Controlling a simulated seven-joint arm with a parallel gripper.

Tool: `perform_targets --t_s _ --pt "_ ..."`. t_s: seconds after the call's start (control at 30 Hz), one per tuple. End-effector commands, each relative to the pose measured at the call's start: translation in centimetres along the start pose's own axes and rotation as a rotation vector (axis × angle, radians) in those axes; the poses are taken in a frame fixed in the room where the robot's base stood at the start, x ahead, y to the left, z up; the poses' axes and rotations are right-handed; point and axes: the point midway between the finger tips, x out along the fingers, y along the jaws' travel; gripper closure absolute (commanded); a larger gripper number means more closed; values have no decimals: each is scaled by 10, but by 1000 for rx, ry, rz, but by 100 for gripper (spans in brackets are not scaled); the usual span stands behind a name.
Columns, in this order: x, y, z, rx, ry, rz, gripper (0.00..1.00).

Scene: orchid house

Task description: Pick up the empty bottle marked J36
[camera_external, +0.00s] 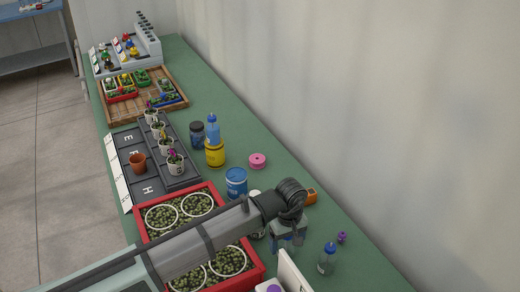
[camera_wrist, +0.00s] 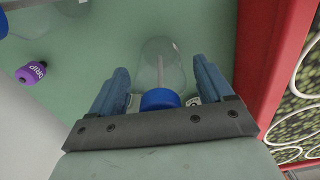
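A clear, empty-looking bottle with a blue cap (camera_wrist: 161,99) lies between my fingers in the wrist view. My gripper (camera_wrist: 160,68) is open, with a blue finger on each side of this bottle and green surface showing in the gaps. No J36 marking is readable on it. In the external view my gripper (camera_external: 288,240) is low over the bench beside the red tray, and its body hides that bottle. Another clear bottle with a blue cap (camera_external: 327,262) stands to its right; a blue-capped bottle also shows at the wrist view's upper left (camera_wrist: 40,18).
The red tray (camera_wrist: 283,45) edges the right side.

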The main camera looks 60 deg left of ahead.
Motion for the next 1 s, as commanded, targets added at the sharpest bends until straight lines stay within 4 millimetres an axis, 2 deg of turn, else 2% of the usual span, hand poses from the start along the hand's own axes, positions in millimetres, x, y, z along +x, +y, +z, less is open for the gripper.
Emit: perform_targets --t_s 0.07,0.57,0.83,1.0 --pt "0 0 0 0 0 0 28" --pt "0 0 0 0 0 0 75" --pt "-3 0 0 0 0 0 75" --pt "-20 1 0 0 0 2 75"
